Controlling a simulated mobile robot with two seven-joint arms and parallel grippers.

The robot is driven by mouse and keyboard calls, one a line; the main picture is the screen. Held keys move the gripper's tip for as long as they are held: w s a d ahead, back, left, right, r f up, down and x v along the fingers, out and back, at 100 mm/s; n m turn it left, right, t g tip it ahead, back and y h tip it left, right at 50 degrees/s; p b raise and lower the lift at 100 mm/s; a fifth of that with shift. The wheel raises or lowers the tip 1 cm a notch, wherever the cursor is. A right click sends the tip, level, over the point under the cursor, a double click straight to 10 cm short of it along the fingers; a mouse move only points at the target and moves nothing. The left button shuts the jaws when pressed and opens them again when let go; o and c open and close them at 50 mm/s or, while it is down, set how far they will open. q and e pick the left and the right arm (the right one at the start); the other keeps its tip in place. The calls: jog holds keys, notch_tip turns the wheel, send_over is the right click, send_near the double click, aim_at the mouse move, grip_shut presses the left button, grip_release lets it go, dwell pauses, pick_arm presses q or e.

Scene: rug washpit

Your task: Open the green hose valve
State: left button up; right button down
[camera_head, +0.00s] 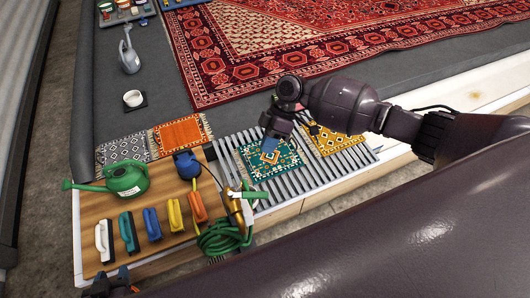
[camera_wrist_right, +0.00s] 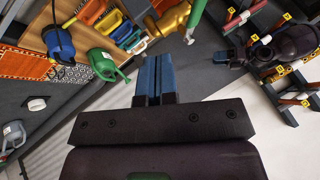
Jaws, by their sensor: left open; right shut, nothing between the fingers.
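The brass hose valve (camera_head: 236,203) stands at the right edge of the wooden board, with a green lever handle (camera_head: 254,195) at its top. The green hose (camera_head: 220,238) lies coiled beside it. In the right wrist view the brass body (camera_wrist_right: 173,18) and green handle (camera_wrist_right: 196,18) show at the top, beyond my fingertips. My right gripper (camera_head: 268,148) is shut and empty above the small rugs, apart from the valve; its blue fingers (camera_wrist_right: 153,78) are together. My left gripper (camera_head: 112,284) is at the bottom left edge of the head view, partly cut off, away from the valve.
Several coloured brushes (camera_head: 152,224), a green watering can (camera_head: 125,180) and a blue object (camera_head: 186,163) stand near the valve. Small rugs (camera_head: 270,158) lie on a slatted rack (camera_head: 228,160). A large red rug (camera_head: 250,70) lies behind on grey floor.

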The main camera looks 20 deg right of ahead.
aim_at(248, 195)
pick_arm(q)
jog(key=shift+w+r+p, duration=0.1)
jog(key=shift+r+p, duration=0.8)
jog(key=shift+r, duration=0.15)
pick_arm(e)
jog(key=s+a+f, duration=0.5)
jog(key=s+f, duration=0.1)
jog(key=shift+a+f, duration=0.35)
jog(key=shift+a, duration=0.05)
jog(key=shift+s, duration=0.1)
pick_arm(q)
jog(key=shift+w+d, duration=0.1)
jog(key=shift+d, duration=0.05)
